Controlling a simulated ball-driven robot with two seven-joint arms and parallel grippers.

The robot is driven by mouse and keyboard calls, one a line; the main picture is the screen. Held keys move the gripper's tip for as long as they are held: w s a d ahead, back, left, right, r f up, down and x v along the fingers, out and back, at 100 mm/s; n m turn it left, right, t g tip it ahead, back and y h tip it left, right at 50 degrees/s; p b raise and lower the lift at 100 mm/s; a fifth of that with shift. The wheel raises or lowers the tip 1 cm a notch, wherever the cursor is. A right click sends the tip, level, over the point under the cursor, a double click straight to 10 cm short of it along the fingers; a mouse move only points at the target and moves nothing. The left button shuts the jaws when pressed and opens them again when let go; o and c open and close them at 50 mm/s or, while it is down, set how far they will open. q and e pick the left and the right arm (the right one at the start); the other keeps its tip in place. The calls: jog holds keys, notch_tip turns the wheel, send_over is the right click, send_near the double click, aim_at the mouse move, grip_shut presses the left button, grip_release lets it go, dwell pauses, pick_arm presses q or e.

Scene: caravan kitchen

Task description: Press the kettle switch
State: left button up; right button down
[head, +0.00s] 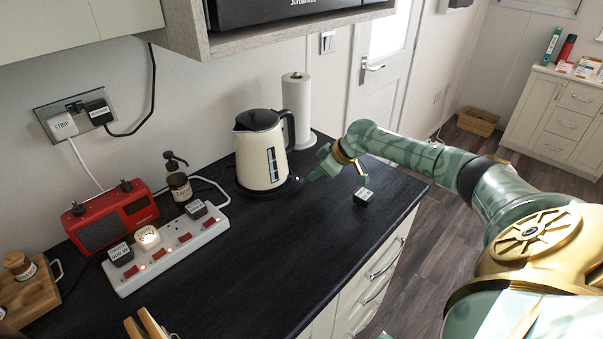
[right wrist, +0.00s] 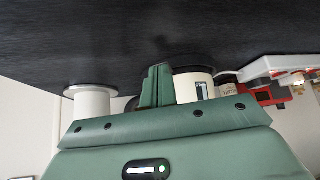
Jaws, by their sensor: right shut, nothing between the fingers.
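The cream kettle (head: 262,158) with a black lid and handle stands upright on the dark worktop (head: 300,255). A small pale tab (head: 297,180), which looks like its switch, shows low on its right side. My right gripper (head: 318,173) is shut and empty, just right of this tab, with its green fingers pointing left at the kettle. A small gap seems to separate them; contact cannot be told. In the right wrist view, which is upside down, the shut fingers (right wrist: 156,85) partly hide the kettle (right wrist: 195,88), and the switch cannot be made out. My left gripper is not in view.
A paper towel roll (head: 296,108) stands behind the kettle. Left are a soap bottle (head: 178,180), a power strip (head: 165,259) with plugs and a red radio (head: 110,215).

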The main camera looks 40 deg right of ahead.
jog(key=shift+w+f, duration=0.15)
jog(key=p+v, duration=0.3)
jog(key=v, duration=1.3)
